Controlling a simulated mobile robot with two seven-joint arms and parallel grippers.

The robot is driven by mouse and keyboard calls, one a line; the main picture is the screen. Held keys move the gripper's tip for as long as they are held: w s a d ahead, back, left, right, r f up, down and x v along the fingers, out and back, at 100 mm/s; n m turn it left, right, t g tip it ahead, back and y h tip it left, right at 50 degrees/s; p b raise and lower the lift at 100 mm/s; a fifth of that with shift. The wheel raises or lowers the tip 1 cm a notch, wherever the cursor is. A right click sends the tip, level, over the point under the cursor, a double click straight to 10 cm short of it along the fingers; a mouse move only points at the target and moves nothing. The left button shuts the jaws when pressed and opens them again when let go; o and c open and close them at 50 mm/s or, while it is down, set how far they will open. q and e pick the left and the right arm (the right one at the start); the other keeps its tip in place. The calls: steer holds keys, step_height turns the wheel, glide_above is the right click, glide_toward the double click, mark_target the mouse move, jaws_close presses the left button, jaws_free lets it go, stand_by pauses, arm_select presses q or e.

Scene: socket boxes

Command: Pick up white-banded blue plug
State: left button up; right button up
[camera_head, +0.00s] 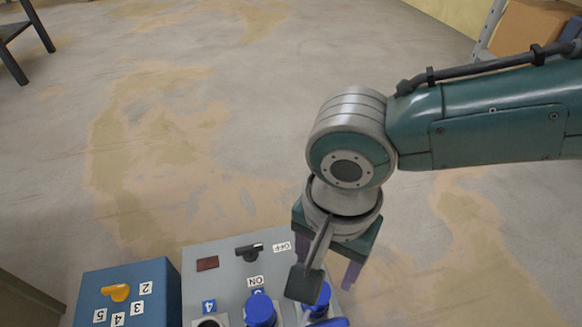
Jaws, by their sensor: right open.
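A blue plug (261,309) stands in the grey socket box (222,273) at the bottom edge. A second blue plug (321,300) stands to its right, partly hidden by a grey bracket on my wrist. No white band can be made out on either, so I cannot tell which is the white-banded one. My right gripper (326,276) points down over the right side of the grey box, close to the second plug. Its purple fingers are apart, and the left one is partly hidden. I cannot tell whether it touches the plug. My left gripper is not in view.
The grey box has a black rotary switch (249,250) with ON and OFF labels, and a dark red patch (207,264). A blue box (112,284) with a yellow knob (116,292) stands to the left.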

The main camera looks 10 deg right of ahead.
step_height(320, 180, down, 4)
steer(key=b, duration=0.3)
steer(key=shift+s, duration=0.1)
steer(key=f+b, duration=0.5)
steer(key=shift+a+f+b, duration=0.15)
steer(key=shift+a+b, duration=0.05)
steer(key=shift+b, duration=0.1)
steer(key=shift+c, duration=0.4)
jaws_close()
